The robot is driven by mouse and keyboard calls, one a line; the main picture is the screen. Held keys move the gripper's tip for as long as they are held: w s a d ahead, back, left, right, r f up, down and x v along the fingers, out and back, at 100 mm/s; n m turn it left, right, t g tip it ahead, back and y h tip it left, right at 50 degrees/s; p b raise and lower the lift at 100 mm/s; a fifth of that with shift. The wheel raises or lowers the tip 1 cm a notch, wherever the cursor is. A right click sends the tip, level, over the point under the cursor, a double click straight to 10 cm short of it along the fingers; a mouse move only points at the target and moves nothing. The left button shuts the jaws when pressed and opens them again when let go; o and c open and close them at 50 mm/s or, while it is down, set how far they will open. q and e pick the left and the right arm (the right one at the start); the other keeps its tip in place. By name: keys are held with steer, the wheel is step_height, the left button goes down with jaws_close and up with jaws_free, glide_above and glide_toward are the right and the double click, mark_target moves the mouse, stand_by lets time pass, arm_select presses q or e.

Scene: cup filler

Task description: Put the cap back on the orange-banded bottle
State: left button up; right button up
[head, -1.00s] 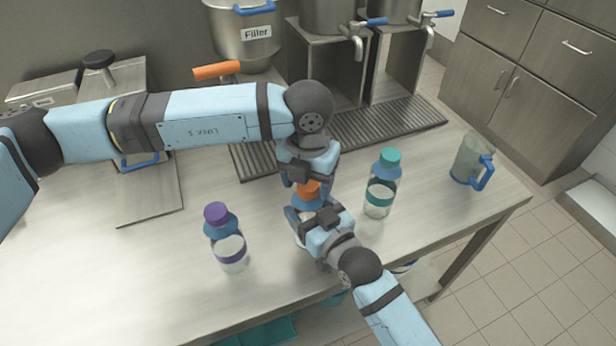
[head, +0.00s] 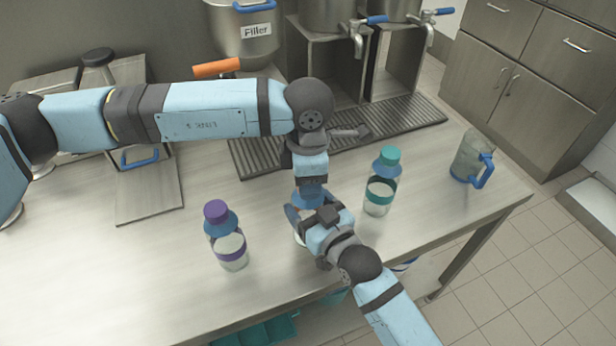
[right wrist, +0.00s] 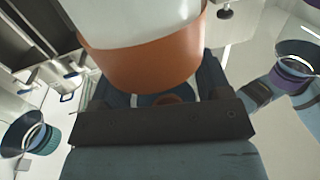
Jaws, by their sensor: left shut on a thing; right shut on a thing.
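The orange-banded bottle stands between my grippers in the middle of the head view, with its blue shoulder (head: 309,199) showing. Its orange band (right wrist: 148,62) fills the top of the right wrist view. My right gripper (head: 312,215) is shut around the bottle's body from the front. My left gripper (head: 311,182) comes down from above and is shut on the orange cap at the bottle's top. The cap is hidden behind the left gripper now, so I cannot tell how it sits on the neck.
A purple-capped bottle (head: 228,242) stands to the left and a green-capped bottle (head: 381,190) close on the right. A jug with a blue handle (head: 472,160) is near the right edge. The filler (head: 243,35) and drip grate (head: 395,128) lie behind. The counter's left front is clear.

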arm_select(q)
steer(key=o, duration=1)
steer(key=shift+r, duration=0.1)
steer(key=shift+r, duration=2.15)
step_height(320, 180, up, 2)
steer(key=n, duration=0.5)
steer(key=r+n, duration=0.1)
steer(key=n, duration=0.1)
steer(key=shift+r+n, duration=0.25)
steer(key=shift+n, duration=0.05)
steer(key=shift+f, duration=0.15)
steer(key=shift+f, duration=3.9)
